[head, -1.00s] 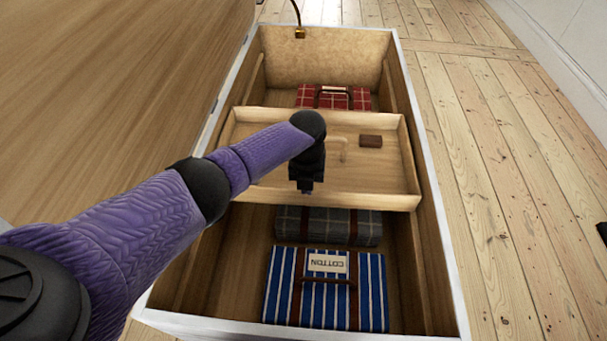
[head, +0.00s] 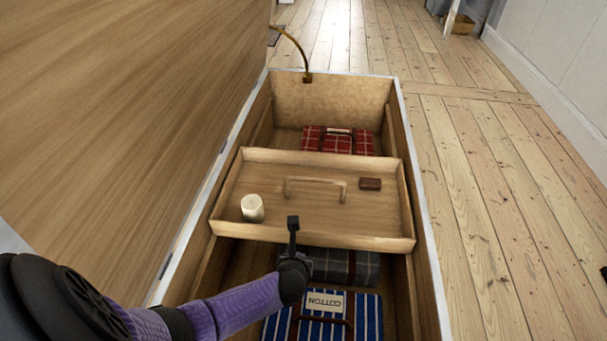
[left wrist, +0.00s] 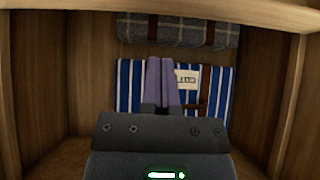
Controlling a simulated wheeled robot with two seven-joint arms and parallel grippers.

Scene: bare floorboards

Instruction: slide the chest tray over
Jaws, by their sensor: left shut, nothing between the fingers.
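The chest tray (head: 270,179) is a shallow wooden tray with a raised handle (head: 314,187). It lies across the middle of the open chest (head: 436,285) in the head view. A white candle (head: 252,208) stands at its left front, and a small brown block (head: 370,184) lies at its right. My left gripper (head: 293,221) is shut and empty at the tray's near wall; I cannot tell if it touches. In the left wrist view its fingers (left wrist: 161,82) are together over the striped bundle, with the tray's edge (left wrist: 220,9) at the top. My right gripper is not in view.
Inside the chest are a red checked bundle (head: 338,141) beyond the tray, and a grey bundle (head: 342,267) and blue striped bundle (head: 368,314) on the near side. The raised lid (head: 130,110) walls off the left. Bare floorboards (head: 490,190) lie right.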

